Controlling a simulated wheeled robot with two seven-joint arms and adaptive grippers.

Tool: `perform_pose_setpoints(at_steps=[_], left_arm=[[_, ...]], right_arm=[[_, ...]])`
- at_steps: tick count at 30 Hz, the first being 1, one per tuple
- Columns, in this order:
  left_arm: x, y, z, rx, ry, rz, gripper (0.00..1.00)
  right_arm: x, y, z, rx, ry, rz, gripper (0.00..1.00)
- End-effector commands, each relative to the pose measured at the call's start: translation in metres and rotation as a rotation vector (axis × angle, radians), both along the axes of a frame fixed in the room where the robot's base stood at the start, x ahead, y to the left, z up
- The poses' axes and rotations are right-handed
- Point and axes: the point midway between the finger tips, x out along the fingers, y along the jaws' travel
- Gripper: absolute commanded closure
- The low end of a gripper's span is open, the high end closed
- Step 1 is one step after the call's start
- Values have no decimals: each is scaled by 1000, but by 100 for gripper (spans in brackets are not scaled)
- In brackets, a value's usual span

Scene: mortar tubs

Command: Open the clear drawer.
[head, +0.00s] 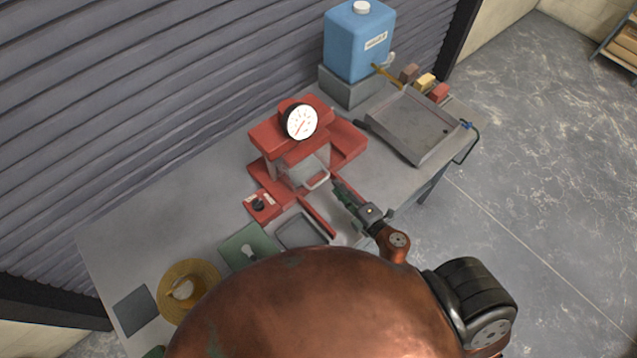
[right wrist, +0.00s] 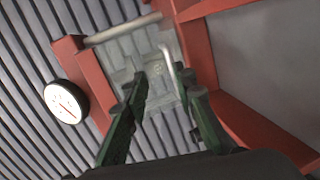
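The clear drawer (head: 300,173) sits in the front of a red press-like machine with a round dial and looks shut. Its pale bar handle (head: 318,181) faces my right gripper (head: 335,186). In the right wrist view the see-through panel (right wrist: 150,62) fills the middle, with the handle (right wrist: 168,62) standing out from it. My right gripper (right wrist: 164,88) is open, its two green fingers apart. The handle appears between the fingertips, nearer the right finger; I cannot tell whether they touch it. My left gripper is not in view.
The red machine's frame (head: 345,150) surrounds the drawer. A red control box (head: 262,205) and a grey tray (head: 300,232) stand in front. A blue container (head: 357,45) and a large grey tray (head: 415,125) are farther back. My rounded copper body hides the table's near edge.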

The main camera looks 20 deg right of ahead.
Motion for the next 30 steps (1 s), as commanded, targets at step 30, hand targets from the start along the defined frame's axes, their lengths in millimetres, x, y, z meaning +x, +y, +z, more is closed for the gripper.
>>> perform_pose_setpoints(at_steps=[30], left_arm=[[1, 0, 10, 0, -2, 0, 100]], right_arm=[[65, 48, -30, -59, 10, 106, 75]])
